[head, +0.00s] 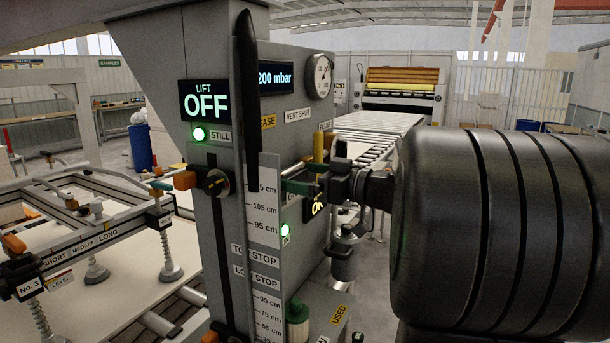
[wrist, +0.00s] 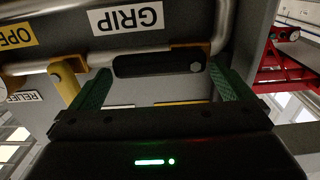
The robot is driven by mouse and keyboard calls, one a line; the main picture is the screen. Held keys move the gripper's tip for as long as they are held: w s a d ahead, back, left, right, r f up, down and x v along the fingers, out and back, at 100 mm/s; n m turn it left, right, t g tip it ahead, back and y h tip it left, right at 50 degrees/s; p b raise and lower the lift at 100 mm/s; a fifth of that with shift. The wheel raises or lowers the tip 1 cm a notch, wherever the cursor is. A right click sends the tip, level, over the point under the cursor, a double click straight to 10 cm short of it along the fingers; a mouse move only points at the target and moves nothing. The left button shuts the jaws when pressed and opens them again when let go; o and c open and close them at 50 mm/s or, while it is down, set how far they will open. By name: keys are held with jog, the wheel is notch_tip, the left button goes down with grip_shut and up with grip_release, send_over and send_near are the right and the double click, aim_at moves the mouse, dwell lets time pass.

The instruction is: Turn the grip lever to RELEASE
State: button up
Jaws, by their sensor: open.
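In the wrist view, which is upside down, a black grip lever (wrist: 155,65) lies crosswise below the white GRIP label (wrist: 126,17), with a round bolt at its right end. My gripper (wrist: 158,77) has its two green fingers spread wide, one near each end of the lever. The lever lies between or just beyond the fingertips; I cannot tell if they touch it. In the head view, my gripper (head: 297,180) reaches the right face of the grey column (head: 215,250). The lever cannot be made out there.
A yellow handle (wrist: 65,82) stands by the RELIEF label (wrist: 22,96), close to one finger. A metal pipe (wrist: 90,52) runs along the lever. In the head view, a long black bar (head: 247,100) stands before the column. A dial gauge (head: 319,76) sits higher up.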

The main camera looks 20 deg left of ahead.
jog(key=shift+c, duration=0.4)
jog(key=c, duration=1.1)
jog(key=shift+o, duration=0.2)
